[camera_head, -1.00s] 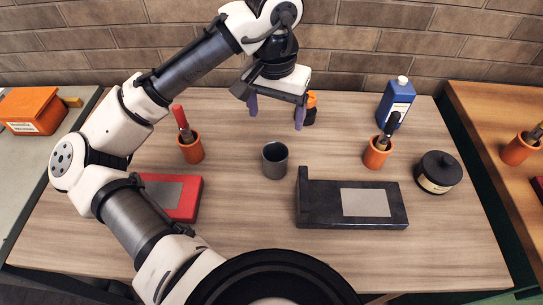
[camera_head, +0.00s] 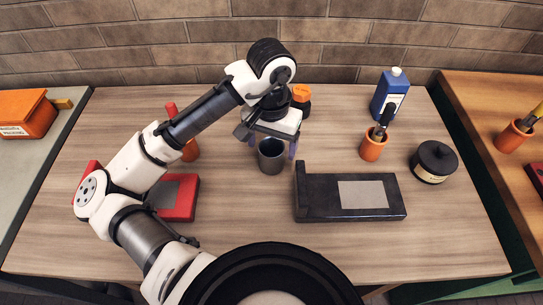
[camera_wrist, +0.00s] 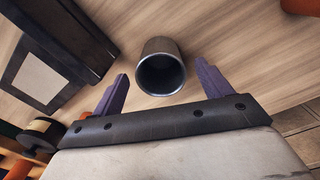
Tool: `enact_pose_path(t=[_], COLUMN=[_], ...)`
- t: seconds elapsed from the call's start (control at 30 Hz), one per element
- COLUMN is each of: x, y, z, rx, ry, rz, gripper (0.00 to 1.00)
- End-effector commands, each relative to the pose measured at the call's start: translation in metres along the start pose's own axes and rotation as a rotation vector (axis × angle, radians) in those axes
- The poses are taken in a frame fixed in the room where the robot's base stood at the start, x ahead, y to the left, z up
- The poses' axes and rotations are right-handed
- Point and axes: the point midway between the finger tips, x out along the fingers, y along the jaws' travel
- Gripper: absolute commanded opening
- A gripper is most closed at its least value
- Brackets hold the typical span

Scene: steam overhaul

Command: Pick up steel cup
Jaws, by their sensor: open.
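The steel cup (camera_head: 271,160) is a dark grey, open-topped cylinder standing upright on the wooden table, near its middle. It also shows in the wrist view (camera_wrist: 160,70), with its dark opening towards the camera. My gripper (camera_head: 272,148) is open and empty, just behind and above the cup in the head view. In the wrist view its two purple fingers (camera_wrist: 165,82) point towards the cup, with the cup lying between their lines and slightly beyond the tips. I see no contact. The cup's upper back edge is close to the gripper body in the head view.
A black block with a raised end (camera_head: 312,206) lies right of the cup. A red box (camera_head: 181,200) and an orange pot (camera_head: 190,152) are left. An orange pot (camera_head: 372,148), blue bottle (camera_head: 388,95) and black jar (camera_head: 434,163) stand right. An orange-capped jar (camera_head: 301,97) stands behind.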

Motion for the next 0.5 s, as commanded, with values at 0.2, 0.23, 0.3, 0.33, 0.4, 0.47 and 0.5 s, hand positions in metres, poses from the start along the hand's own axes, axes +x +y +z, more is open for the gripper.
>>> enact_pose_path(t=[0.2,0.23,0.3,0.33,0.4,0.47,0.5], x=[0.031,0.033,0.036,0.036,0.037,0.036,0.036], y=[0.0,0.0,0.0,0.0,-0.001,-0.001,-0.001], z=[-0.002,-0.002,-0.002,-0.002,-0.002,-0.002,-0.002], rx=[0.0,0.0,0.0,0.0,0.0,0.0,0.0], ry=[-0.001,0.0,0.0,0.0,0.0,0.0,0.0], rz=[0.003,0.002,0.002,0.001,0.0,0.0,0.0], gripper=[0.78,0.78,0.78,0.78,0.78,0.78,0.78])
